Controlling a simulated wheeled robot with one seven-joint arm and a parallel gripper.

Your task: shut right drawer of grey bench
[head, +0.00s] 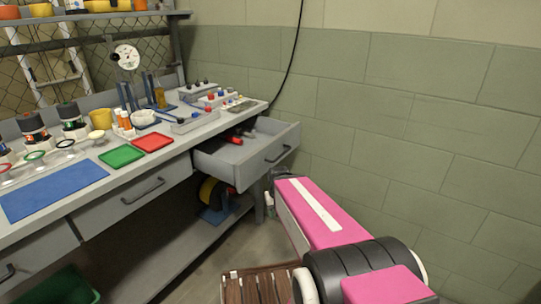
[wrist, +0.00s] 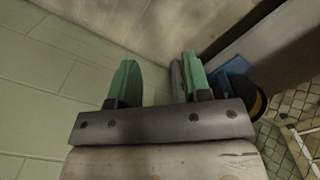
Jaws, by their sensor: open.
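The grey bench (head: 178,146) runs along the left of the head view. Its right drawer (head: 262,163) is pulled out, with a dark bar handle (head: 278,154) on its front. A red item and some grey items lie inside it. My pink arm reaches forward, low and to the right of the drawer. In the wrist view my gripper (wrist: 160,85) shows two green fingers, apart. A grey object shows beside the right finger; I cannot tell whether it lies between them. No contact with the drawer is visible.
A black and yellow reel (head: 213,192) sits under the bench; it also shows in the wrist view (wrist: 246,97). A slatted wooden item (head: 258,288) lies in front. The green block wall (head: 420,130) bounds the right.

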